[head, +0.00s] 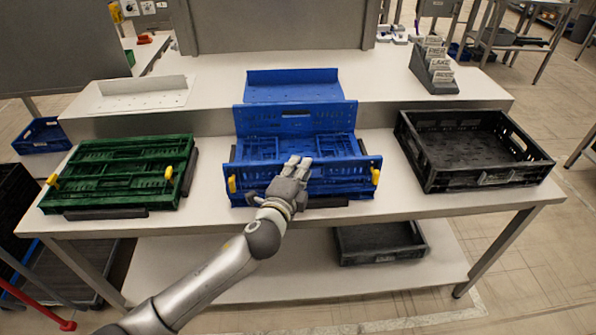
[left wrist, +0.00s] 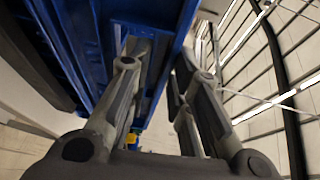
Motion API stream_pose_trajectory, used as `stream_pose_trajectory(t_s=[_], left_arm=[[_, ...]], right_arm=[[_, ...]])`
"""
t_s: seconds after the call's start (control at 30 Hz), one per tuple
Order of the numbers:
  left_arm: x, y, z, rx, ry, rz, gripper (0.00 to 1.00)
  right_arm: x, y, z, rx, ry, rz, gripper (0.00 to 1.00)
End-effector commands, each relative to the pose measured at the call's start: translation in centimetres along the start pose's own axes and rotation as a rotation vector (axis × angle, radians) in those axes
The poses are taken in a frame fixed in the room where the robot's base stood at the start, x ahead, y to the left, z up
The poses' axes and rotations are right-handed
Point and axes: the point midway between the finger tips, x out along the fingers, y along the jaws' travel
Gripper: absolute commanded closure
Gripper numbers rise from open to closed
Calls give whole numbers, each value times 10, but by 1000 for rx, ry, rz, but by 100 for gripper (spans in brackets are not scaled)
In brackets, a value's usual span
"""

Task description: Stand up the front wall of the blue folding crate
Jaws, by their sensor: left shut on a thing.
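The blue folding crate (head: 262,147) sits in the middle of the table, with its back wall (head: 295,118) upright. Its front wall (head: 335,178) is raised at the near side, with a yellow latch (head: 232,184) near each end; its exact tilt is hard to tell. My left gripper (head: 299,164) reaches over the middle of the front wall's top edge and is shut on it. In the left wrist view, the fingers (left wrist: 160,65) lie on both sides of the blue wall (left wrist: 75,40). My right gripper is not in view.
A folded green crate (head: 118,170) lies to the left and an open black crate (head: 475,150) stands to the right. A blue tray (head: 293,84), a white tray (head: 135,94) and a grey card holder (head: 433,72) stand on the raised shelf behind. Another dark crate (head: 380,243) is below the table.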

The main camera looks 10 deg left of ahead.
Motion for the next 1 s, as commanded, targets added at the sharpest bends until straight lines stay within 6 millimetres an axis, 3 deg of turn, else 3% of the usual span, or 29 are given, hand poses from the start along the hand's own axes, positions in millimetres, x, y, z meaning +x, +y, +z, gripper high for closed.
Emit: stream_pose_trajectory(t_s=[0.73, 0.77, 0.8, 0.9, 1.0], left_arm=[[-7, 9, -4, -14, 3, 17, 100], [-7, 10, -4, -14, 2, 17, 76], [-7, 10, -4, -13, 2, 17, 71], [-7, 9, -4, -11, 2, 16, 59], [-7, 8, -3, -9, 1, 13, 59]], right_arm=[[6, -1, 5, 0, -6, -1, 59], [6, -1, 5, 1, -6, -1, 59], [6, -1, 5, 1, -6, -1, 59], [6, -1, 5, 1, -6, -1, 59], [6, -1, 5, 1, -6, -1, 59]])
